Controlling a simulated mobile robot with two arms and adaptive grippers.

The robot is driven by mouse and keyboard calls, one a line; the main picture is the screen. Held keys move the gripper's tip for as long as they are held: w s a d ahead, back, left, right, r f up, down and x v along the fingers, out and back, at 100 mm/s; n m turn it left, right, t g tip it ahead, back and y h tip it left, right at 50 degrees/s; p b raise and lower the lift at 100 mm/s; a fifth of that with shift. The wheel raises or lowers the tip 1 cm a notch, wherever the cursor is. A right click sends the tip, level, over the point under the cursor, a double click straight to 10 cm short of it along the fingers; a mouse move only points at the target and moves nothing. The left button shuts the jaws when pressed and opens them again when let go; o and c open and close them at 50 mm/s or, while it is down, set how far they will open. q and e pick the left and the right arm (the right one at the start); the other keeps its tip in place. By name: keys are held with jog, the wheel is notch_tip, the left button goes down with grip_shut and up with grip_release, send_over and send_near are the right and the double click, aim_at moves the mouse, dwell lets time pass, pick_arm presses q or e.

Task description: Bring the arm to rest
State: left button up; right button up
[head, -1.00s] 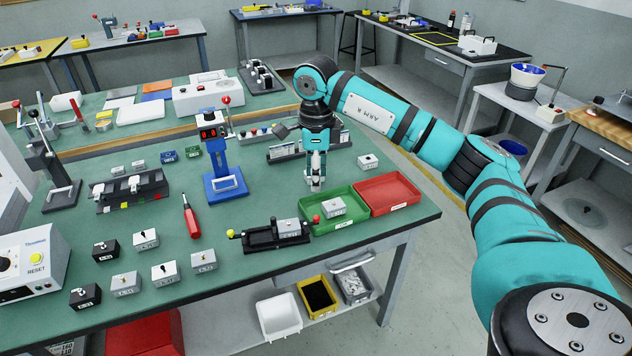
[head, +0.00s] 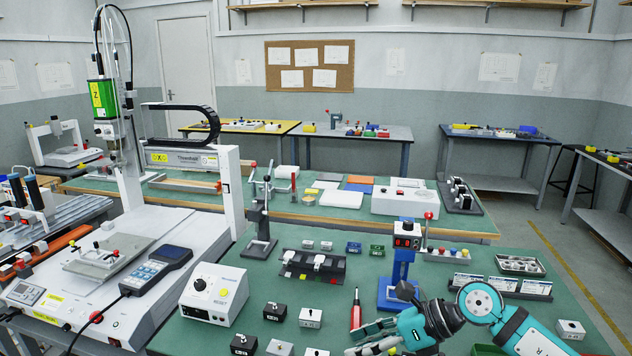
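My teal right arm (head: 470,310) comes in from the lower right, bent at a joint above the green bench. Its gripper (head: 362,338) points left at the bottom edge, in front of the blue press (head: 403,262) and beside the red screwdriver (head: 355,308). The gripper is partly cut off by the frame, and I cannot tell how far its fingers are apart. I see nothing held in it. My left arm and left gripper are not in view.
A gantry machine (head: 150,270) with a handheld pendant (head: 155,270) stands at the left. A white control box (head: 213,293), small labelled blocks (head: 310,317) and a black fixture (head: 313,266) are on the bench. A metal parts tray (head: 520,265) is at the right.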

jog(key=s+a+r+m+t+y, duration=0.1)
jog(key=a+r+m+t+y, duration=0.6)
jog(key=r+m, duration=0.35)
jog(key=w+d+f+m+t+h, duration=0.1)
jog(key=d+f+m+t+h, duration=0.2)
jog(key=d+m+t+h, duration=0.5)
jog(key=d+f+m+t+h, duration=0.3)
jog(key=m+h, duration=0.2)
jog(key=m, duration=0.8)
jog(key=s+d+f+m+g+h, duration=0.45)
jog(key=d+f+m, duration=0.2)
jog(key=f, duration=0.25)
jog(key=s+d+f+m+g, duration=0.1)
jog(key=s+f+m+g, duration=0.2)
jog(key=s+f+g, duration=0.65)
jog(key=s+f+m+g, duration=0.2)
jog(key=s+f+m, duration=0.3)
jog(key=s, duration=0.9)
notch_tip(320, 180, down, 24)
jog(key=r+n+g+p, duration=0.1)
jog(key=g+p, duration=0.1)
jog(key=p, duration=0.1)
jog(key=s+d+f+g+p, duration=0.1)
jog(key=s+d+f, duration=0.2)
jog(key=s+f, duration=1.2)
jog(key=shift+s+d+f+n+h+p, duration=0.15)
jog(key=shift+s+f+n+h+p, duration=0.2)
jog(key=shift+s, duration=0.9)
